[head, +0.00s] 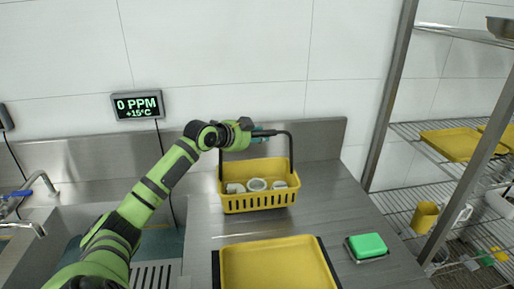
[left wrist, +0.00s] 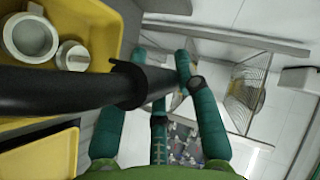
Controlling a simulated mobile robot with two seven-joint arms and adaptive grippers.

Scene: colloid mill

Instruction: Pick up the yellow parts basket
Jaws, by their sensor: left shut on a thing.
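The yellow parts basket (head: 258,202) is upright over the steel counter near the back wall. Pale ring-like parts (head: 257,184) lie inside it. Its black handle (head: 291,150) stands up over the basket. My left gripper (head: 264,134) is shut on the top bar of the handle. In the left wrist view, the teal fingers of my left gripper (left wrist: 172,82) are around the black handle (left wrist: 75,91), and the basket's yellow wall (left wrist: 100,25) is at upper left. I cannot tell whether the basket's bottom touches the counter. My right gripper is not in view.
A yellow tray (head: 275,265) lies in front of the basket. A green block in a small dish (head: 367,246) is at right. A sink (head: 78,218) is at left. A wire shelf rack (head: 455,130) stands at right. The counter is bare right of the basket.

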